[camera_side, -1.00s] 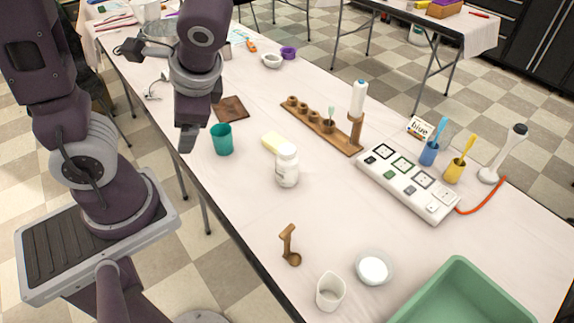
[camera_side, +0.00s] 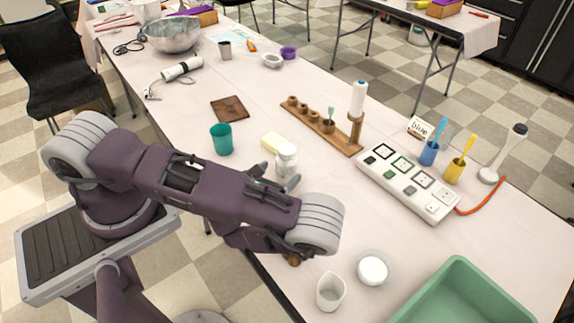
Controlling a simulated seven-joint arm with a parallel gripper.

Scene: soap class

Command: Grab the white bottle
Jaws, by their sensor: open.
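The white bottle (camera_side: 287,158) stands upright on the table, right of the teal cup. Its top and upper body show, and its lower part is hidden behind my arm and gripper. My gripper (camera_side: 274,177) is open and low at the near side of the bottle. One fingertip shows just right of the bottle's lower part and another shows to its left. I cannot tell from this view whether the fingers touch the bottle or how far around it they reach.
A wooden rack (camera_side: 320,125) and a white power strip (camera_side: 407,182) lie beyond.

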